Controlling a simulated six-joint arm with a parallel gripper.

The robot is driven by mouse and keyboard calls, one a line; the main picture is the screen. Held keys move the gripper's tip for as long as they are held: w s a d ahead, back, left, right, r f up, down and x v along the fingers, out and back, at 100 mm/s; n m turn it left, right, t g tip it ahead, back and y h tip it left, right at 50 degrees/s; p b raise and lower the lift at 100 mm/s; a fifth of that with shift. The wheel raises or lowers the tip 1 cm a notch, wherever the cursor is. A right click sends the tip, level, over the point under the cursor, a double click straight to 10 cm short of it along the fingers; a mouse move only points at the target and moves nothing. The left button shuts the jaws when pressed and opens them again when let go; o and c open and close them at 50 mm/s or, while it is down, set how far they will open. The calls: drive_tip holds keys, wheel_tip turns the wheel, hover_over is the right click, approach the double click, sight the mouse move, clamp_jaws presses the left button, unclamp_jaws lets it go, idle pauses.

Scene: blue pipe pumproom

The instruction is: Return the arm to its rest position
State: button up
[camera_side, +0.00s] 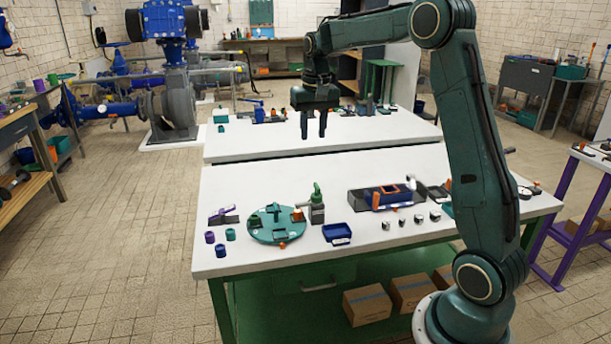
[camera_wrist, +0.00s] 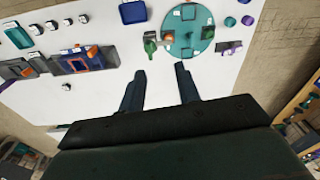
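My gripper (camera_side: 313,130) hangs above the far part of the white workbench (camera_side: 290,182), with its fingers pointing down. The wrist view shows the two dark fingers (camera_wrist: 160,75) apart, with only white bench top between them. Nothing is held. My arm reaches up from its base at the front right and bends over the bench. The gripper is well clear of the small parts on the near half of the bench.
The near half holds a round teal plate (camera_side: 275,236), a green-handled part (camera_side: 317,205), a blue tray (camera_side: 336,233), a dark blue block with an orange frame (camera_side: 384,195) and several small cylinders. Tools line the far edge. Open white surface lies beneath the gripper.

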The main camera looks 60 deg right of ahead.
drive_tip(key=s+a+r+n+t, duration=0.2)
drive_tip(key=s+a+r+n, duration=0.3)
drive_tip(key=s+a, duration=0.85)
drive_tip(key=s+a+f+n+t, duration=0.2)
drive_tip(key=s+a, duration=0.6)
drive_tip(key=s, duration=0.4)
drive_tip(key=shift+s+a+f+n+t, duration=0.15)
drive_tip(key=shift+a+f+n+t, duration=0.2)
drive_tip(key=shift+f, duration=0.5)
drive_tip(key=shift+d, duration=0.1)
